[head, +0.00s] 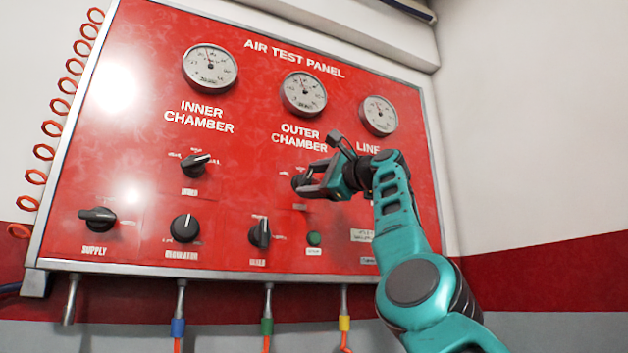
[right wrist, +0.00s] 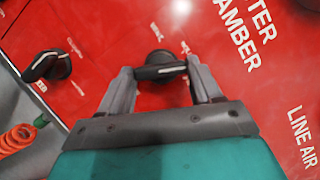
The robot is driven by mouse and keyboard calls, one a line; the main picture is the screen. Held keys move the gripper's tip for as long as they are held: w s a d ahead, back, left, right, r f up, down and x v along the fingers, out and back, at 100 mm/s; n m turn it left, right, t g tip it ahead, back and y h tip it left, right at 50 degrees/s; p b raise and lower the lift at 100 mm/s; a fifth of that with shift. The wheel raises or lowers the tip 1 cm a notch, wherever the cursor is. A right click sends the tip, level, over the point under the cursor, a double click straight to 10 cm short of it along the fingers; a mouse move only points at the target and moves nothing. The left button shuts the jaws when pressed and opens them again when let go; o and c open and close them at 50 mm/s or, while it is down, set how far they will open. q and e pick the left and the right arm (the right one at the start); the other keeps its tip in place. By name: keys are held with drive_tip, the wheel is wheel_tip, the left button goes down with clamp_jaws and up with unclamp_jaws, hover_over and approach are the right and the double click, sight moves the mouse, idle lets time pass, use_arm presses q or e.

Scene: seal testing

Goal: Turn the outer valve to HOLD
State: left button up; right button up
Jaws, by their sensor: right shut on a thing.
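The outer valve (head: 299,181) is a black knob under the OUTER CHAMBER label on the red panel. Much of it is hidden by my right gripper (head: 308,184) in the head view. In the right wrist view the knob (right wrist: 160,71) sits between the two grey fingers of my right gripper (right wrist: 163,74), its bar lying across from one finger to the other. The gripper is shut on this knob. The small position marks around the knob are partly covered, and I cannot read them. My left gripper is not in view.
The inner chamber knob (head: 195,164) is to the left. The supply (head: 98,219), regulator (head: 185,228) and another black knob (head: 260,233) line the lower row, beside a green button (head: 314,239). Gauges (head: 303,94) sit above. Hose fittings (head: 344,323) hang below the panel.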

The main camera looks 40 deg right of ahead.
drive_tip(key=o, duration=1.1)
drive_tip(key=shift+c, duration=0.2)
drive_tip(key=shift+s+f, duration=0.1)
drive_tip(key=shift+s, duration=0.1)
drive_tip(key=s+f+b, duration=0.2)
drive_tip(key=s+b, duration=0.4)
drive_tip(key=s, duration=0.6)
drive_tip(key=shift+s+d+b, duration=0.2)
drive_tip(key=shift+d+b, duration=0.15)
